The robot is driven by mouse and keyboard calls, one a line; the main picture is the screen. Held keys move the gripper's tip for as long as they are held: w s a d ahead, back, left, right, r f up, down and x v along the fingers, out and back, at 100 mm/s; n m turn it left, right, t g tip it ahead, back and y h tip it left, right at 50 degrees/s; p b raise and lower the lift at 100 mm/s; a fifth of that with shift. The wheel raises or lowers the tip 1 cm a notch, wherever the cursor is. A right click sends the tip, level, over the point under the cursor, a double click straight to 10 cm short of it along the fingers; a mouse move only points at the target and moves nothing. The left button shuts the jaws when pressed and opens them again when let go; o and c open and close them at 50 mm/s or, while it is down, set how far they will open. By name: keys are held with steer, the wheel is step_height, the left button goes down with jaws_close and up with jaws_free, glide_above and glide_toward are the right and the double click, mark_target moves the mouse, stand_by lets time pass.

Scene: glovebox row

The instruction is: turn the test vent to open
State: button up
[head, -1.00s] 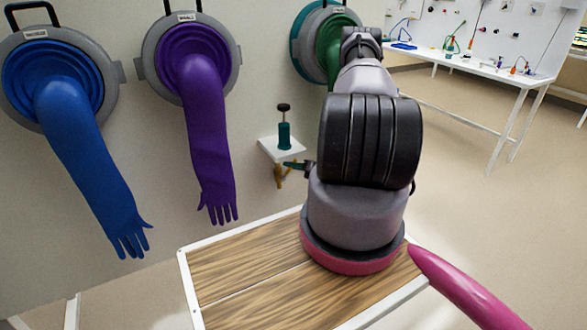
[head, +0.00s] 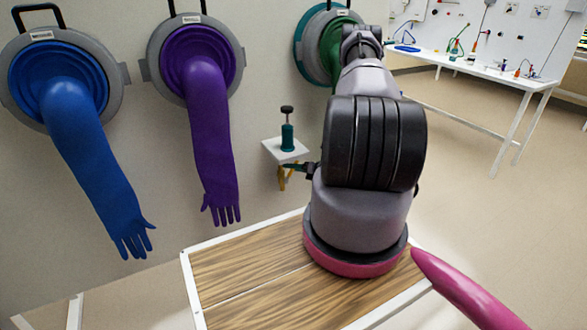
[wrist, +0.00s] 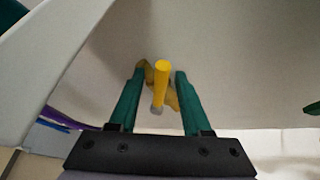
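The test vent appears to be the yellow valve (head: 283,178) under a small white shelf on the glovebox wall. In the wrist view its yellow handle (wrist: 161,82) stands out between my fingers, with a yellow body behind it and a grey part below. My gripper (wrist: 160,74) is open, with one teal finger on each side of the handle and a visible gap on both sides. In the head view my gripper (head: 291,166) is beside the valve, just below the shelf, and partly hides it. My arm hides much of the area to the right.
The white shelf (head: 272,148) holds a teal, black-topped device (head: 288,137) just above my gripper. A purple glove (head: 212,140) hangs to the left, a blue glove (head: 95,160) farther left. A green glove port (head: 315,48) is partly behind my arm. A white bench (head: 480,75) stands back right.

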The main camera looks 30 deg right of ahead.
steer(key=v, duration=1)
steer(key=shift+s+d, duration=0.2)
steer(key=shift+s, duration=0.1)
steer(key=shift+r, duration=0.1)
